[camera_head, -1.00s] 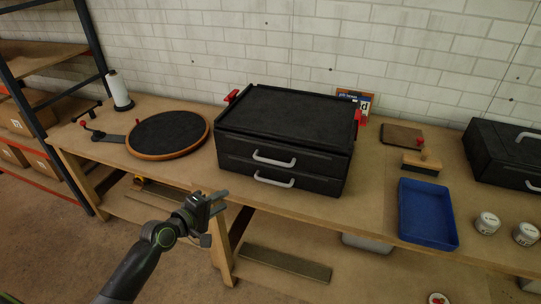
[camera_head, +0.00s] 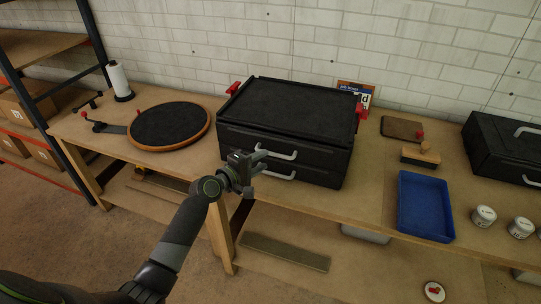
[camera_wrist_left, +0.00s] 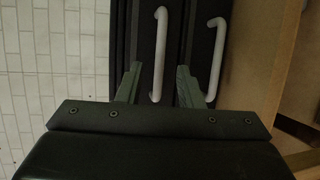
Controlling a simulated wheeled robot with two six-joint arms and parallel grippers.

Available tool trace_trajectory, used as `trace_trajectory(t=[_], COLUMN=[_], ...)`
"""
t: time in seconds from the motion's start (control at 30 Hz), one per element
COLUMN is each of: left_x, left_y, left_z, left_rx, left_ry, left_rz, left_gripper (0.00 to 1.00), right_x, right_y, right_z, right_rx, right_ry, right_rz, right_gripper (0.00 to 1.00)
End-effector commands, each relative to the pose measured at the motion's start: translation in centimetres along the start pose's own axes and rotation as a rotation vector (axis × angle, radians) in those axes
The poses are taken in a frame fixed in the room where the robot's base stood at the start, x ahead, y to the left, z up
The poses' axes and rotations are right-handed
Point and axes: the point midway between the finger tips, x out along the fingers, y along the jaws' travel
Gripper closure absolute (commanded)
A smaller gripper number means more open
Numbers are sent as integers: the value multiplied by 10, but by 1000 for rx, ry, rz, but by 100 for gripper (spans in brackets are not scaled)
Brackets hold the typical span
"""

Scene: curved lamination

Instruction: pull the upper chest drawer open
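The black chest (camera_head: 240,105) stands on the workbench with two drawers, one above the other, both closed. The upper drawer has a pale bar handle (camera_head: 279,153), and the lower drawer has a similar handle (camera_head: 282,175). My left gripper (camera_head: 257,156) is in front of the chest at the left end of the upper handle. In the left wrist view the gripper (camera_wrist_left: 159,85) is open, and the upper handle (camera_wrist_left: 160,45) lies between its two fingers. The lower handle (camera_wrist_left: 216,60) is outside the fingers, to the right. My right gripper is not in view.
A round dark turntable (camera_head: 168,125) is left of the chest. A blue tray (camera_head: 425,207), a brush (camera_head: 421,155) and white jars (camera_head: 484,215) are to the right. Red clamps (camera_head: 234,88) sit at the chest's top corners. The bench edge runs below the chest.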

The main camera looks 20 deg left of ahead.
Motion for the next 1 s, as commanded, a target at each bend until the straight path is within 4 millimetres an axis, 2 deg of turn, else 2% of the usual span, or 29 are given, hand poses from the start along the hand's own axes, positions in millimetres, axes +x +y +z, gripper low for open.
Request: trace_trajectory(t=[0.1,0.3,0.5,0.77,1.0], left_x=[20,40,48,48,48], left_y=[0,0,0,0,0], left_z=[1,0,0,0,0], left_rx=[-3,-1,-1,-1,0], left_ry=[-2,-1,-1,0,0], left_rz=[0,0,0,0,0], left_gripper=[67,67,67,67,98], right_x=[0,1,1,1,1], right_y=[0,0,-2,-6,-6], right_z=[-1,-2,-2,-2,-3], right_rx=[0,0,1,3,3], right_ry=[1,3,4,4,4], right_rz=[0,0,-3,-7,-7], right_gripper=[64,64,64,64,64])
